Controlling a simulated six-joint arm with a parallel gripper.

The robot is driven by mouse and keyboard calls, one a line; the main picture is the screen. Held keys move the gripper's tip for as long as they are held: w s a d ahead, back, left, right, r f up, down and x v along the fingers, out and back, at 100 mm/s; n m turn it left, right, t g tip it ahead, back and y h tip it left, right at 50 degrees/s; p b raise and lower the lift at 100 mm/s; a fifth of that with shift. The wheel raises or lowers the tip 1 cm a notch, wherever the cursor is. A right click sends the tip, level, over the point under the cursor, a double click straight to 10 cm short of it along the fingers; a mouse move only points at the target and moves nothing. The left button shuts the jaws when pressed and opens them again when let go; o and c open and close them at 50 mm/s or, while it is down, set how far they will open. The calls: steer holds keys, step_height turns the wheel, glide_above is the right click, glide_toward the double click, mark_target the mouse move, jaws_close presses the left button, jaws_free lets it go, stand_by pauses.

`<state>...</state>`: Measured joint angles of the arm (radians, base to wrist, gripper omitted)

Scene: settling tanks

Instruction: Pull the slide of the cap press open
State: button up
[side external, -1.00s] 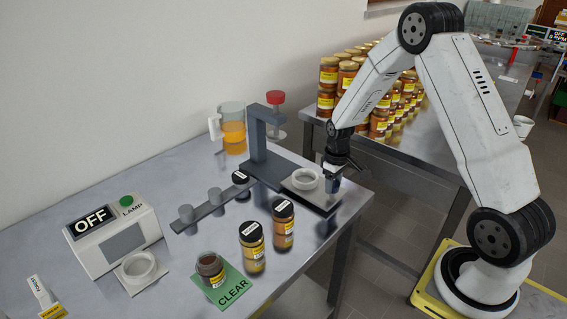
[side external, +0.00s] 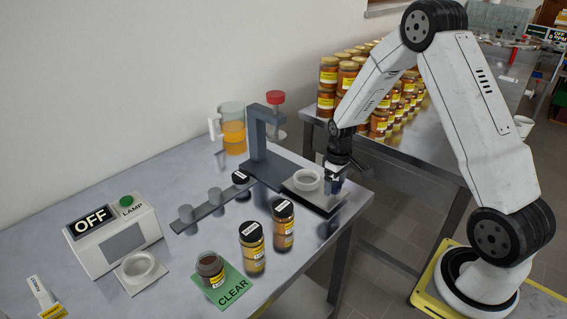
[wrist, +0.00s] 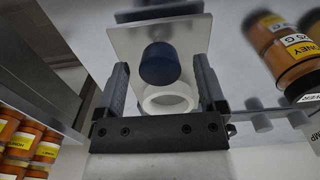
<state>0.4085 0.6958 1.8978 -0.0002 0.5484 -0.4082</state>
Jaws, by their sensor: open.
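The cap press (side external: 258,145) is a grey frame with a red knob on top, at the far right end of the steel table. Its slide is a pale plate (wrist: 127,45) bearing a white ring (side external: 307,180); the ring also shows in the wrist view (wrist: 150,103). A dark blue round handle (wrist: 160,63) stands at the slide's outer end. My gripper (wrist: 162,75) is open, with one finger on each side of the handle and a visible gap on both sides. In the side view my gripper (side external: 336,176) hides part of the handle.
Capped honey jars (side external: 252,247) and a jar on a green CLEAR mat (side external: 236,291) stand left of the press. An amber jug (side external: 233,130) is behind it. Stacked jars (side external: 330,85) fill the table behind my gripper. A lamp box reading OFF (side external: 110,240) sits at left.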

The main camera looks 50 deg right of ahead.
steer(key=shift+r, duration=3.75)
steer(key=s+a+r+t, duration=0.1)
steer(key=s+a, duration=0.4)
steer(key=a, duration=0.3)
steer(key=s+a+r+t, duration=0.1)
steer(key=s+a, duration=0.5)
steer(key=a, duration=0.3)
steer(key=shift+r+t, duration=0.3)
steer(key=shift+r, duration=0.1)
